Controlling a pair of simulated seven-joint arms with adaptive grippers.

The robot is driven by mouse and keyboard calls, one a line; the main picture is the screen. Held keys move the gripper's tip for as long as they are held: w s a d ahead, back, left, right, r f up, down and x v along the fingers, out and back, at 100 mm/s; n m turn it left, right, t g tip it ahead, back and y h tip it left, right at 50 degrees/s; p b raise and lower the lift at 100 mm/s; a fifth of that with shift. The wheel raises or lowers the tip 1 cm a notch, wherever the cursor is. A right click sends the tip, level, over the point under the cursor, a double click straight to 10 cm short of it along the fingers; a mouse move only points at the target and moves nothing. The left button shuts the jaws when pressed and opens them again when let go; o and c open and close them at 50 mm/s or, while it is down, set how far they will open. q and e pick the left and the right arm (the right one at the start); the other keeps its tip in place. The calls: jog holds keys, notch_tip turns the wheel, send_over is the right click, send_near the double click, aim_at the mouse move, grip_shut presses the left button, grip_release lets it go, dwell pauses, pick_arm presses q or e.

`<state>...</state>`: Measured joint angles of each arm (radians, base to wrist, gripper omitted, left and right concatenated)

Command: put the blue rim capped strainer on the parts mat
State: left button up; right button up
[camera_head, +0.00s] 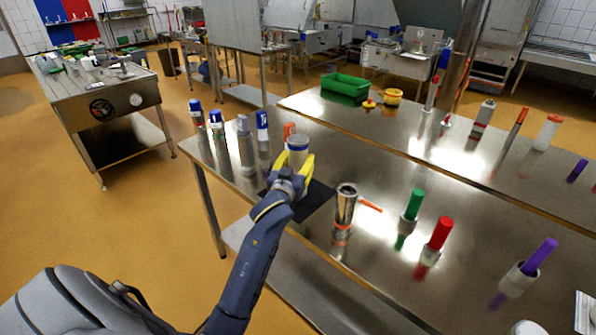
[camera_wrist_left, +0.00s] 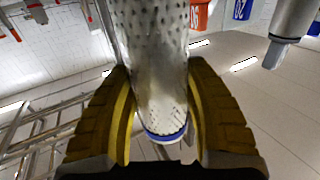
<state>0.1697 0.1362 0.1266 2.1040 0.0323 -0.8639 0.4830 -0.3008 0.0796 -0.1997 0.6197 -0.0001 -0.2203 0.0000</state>
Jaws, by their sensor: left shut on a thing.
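The blue rim capped strainer (camera_head: 298,145) is a pale grey cylinder with a blue band near its top in the head view. In the left wrist view the strainer (camera_wrist_left: 152,45) shows a perforated metal wall and a blue rim. My left gripper (camera_head: 298,163) has its yellow fingers shut around it, one on each side. The dark parts mat (camera_head: 316,203) lies on the steel table, partly hidden by my gripper and arm. The strainer appears over the mat's far side; I cannot tell its height above it. My right gripper is out of view.
A shiny metal cylinder (camera_head: 346,204) stands just right of the mat, with an orange piece (camera_head: 370,205) beside it. Several blue-capped containers (camera_head: 245,145) stand left of the strainer. Green (camera_head: 413,204) and red (camera_head: 440,233) handled items stand further right.

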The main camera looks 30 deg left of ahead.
aim_at(298, 171)
pick_arm(q)
jog(key=shift+f, duration=1.9)
jog(key=o, duration=1.3)
jog(key=shift+f, duration=0.1)
jog(key=shift+s+r, duration=0.1)
jog(key=shift+r, duration=0.1)
jog(key=v, duration=1.2)
